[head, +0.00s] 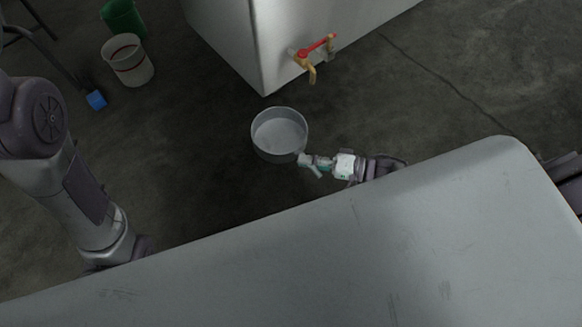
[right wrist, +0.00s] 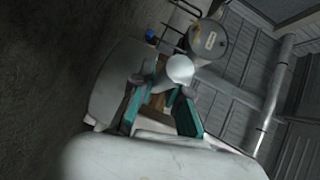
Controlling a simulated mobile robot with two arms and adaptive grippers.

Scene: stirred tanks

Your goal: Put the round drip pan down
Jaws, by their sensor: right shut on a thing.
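The round drip pan (head: 280,114) is a shallow grey metal pan, in the head view just in front of the pale tank. It looks empty and about level. I cannot tell whether its bottom touches the floor. My right gripper (head: 306,162) is shut on its near right rim.
A pale tank (head: 232,40) with a red-handled brass tap (head: 313,55) stands behind the pan. A white bucket (head: 128,62), a green bucket (head: 122,17) and a blue block (head: 96,99) are at upper left. A pale surface fills the foreground. Floor left of the pan is clear.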

